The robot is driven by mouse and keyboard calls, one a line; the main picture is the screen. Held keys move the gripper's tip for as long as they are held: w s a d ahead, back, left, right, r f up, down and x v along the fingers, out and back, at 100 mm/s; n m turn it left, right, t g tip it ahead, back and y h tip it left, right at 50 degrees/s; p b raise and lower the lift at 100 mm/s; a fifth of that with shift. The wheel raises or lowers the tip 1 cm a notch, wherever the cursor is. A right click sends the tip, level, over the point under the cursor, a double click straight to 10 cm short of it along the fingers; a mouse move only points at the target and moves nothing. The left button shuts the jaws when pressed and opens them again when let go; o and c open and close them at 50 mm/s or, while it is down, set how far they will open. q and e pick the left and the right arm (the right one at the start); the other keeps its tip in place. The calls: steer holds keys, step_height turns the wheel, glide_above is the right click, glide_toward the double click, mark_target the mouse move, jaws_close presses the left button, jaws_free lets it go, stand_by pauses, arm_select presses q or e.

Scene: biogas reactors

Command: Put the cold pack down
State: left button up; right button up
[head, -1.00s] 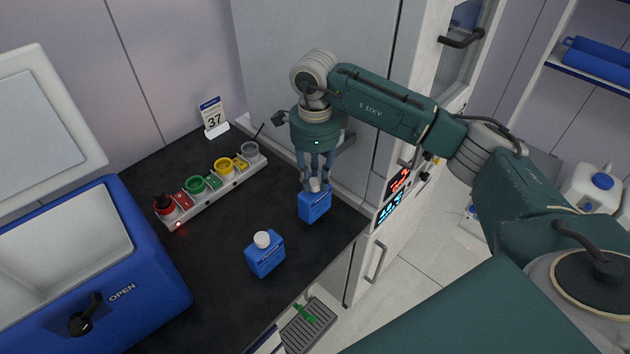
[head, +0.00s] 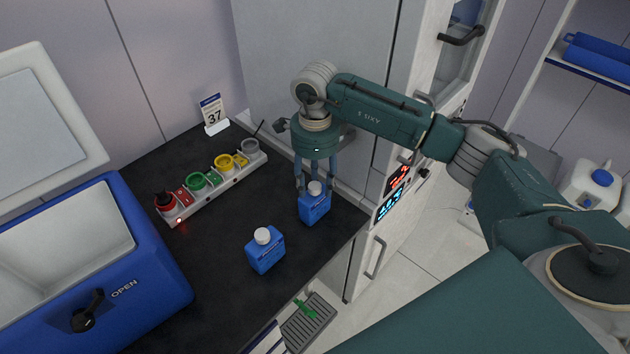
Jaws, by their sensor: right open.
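A blue cold pack (head: 314,209) with a white cap stands upright on the black counter (head: 215,285), near its back right part. My right gripper (head: 315,187) is directly above it, pointing down, with its fingers open on either side of the white cap. A second blue cold pack (head: 266,256) with a white cap stands upright on the counter, nearer the front and to the left. I cannot tell whether the fingers touch the first pack. My left gripper is not in view.
A blue cooler box (head: 165,262) with its lid (head: 50,100) raised stands at the left and looks empty inside. A strip with coloured round holders (head: 215,186) and a card reading 37 (head: 212,112) are at the back. A tall cabinet stands behind my right gripper.

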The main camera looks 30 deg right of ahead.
step_height(320, 180, up, 12)
steer(key=b, duration=0.4)
stand_by(0.5)
